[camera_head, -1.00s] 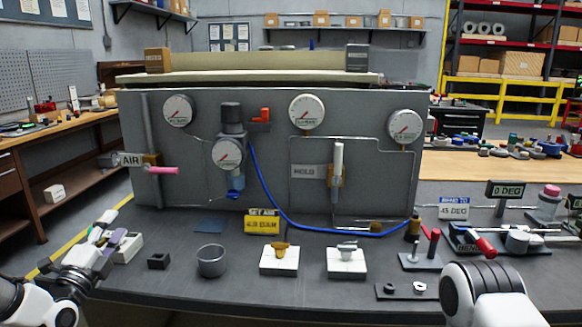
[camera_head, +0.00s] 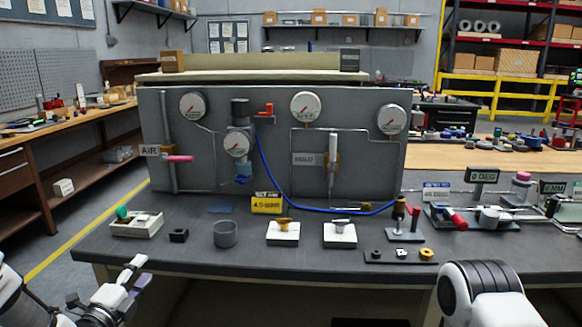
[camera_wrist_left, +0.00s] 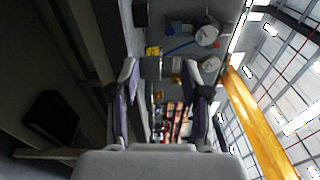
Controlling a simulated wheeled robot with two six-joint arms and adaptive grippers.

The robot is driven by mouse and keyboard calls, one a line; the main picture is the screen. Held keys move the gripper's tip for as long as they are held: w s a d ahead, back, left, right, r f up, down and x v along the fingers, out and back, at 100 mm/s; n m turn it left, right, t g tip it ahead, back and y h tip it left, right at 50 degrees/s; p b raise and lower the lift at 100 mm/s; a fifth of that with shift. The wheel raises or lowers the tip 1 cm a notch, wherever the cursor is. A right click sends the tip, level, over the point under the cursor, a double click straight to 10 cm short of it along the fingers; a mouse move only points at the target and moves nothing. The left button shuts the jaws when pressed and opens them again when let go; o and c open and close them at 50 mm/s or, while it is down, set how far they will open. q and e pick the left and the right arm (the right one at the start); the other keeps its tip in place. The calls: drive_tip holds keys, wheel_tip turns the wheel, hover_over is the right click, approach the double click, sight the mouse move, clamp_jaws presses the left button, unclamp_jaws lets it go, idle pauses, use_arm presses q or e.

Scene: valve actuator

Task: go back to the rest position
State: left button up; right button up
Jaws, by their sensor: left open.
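My left gripper (camera_head: 136,277) is open and empty at the lower left of the head view, in front of the bench edge. In the left wrist view its two fingers (camera_wrist_left: 160,75) stand wide apart with nothing between them. A white tray (camera_head: 148,226) with a green-topped item (camera_head: 122,213) is on the bench beyond it, clear of the fingers. My right arm (camera_head: 480,292) shows only as a white and black link at the lower right; its gripper is out of view.
The dark workbench (camera_head: 200,259) carries a grey cup (camera_head: 226,234), white blocks with valve parts (camera_head: 283,234), and a grey gauge panel (camera_head: 270,170) behind. A yellow sign (camera_head: 267,203) stands before the panel. A wooden side bench (camera_head: 60,132) is at left.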

use_arm(q)
drive_tip(key=s+d+f+n+g+p, duration=0.25)
drive_tip(key=s+d+f+g, duration=0.25)
drive_tip(key=s+f, duration=0.6)
drive_tip(key=s+d+f+n+g+p, duration=0.1)
drive_tip(key=s+d+f+n+g, duration=0.2)
drive_tip(key=s+d+f+g, duration=0.55)
drive_tip(key=s+a+f+n+g+y, duration=0.1)
drive_tip(key=s+f+n, duration=0.1)
drive_tip(key=s+n, duration=0.3)
drive_tip(key=s+a+f+n+g+y, duration=0.1)
drive_tip(key=s+a+f+n+g, duration=0.1)
drive_tip(key=s+n, duration=0.3)
drive_tip(key=s+a+f+n+g, duration=0.1)
drive_tip(key=s+f+n, duration=0.2)
drive_tip(key=s, duration=0.7)
drive_tip(key=shift+a+f+n+g+y+p, duration=0.3)
drive_tip(key=shift+f+n+g+y, duration=0.1)
drive_tip(key=shift+n, duration=0.75)
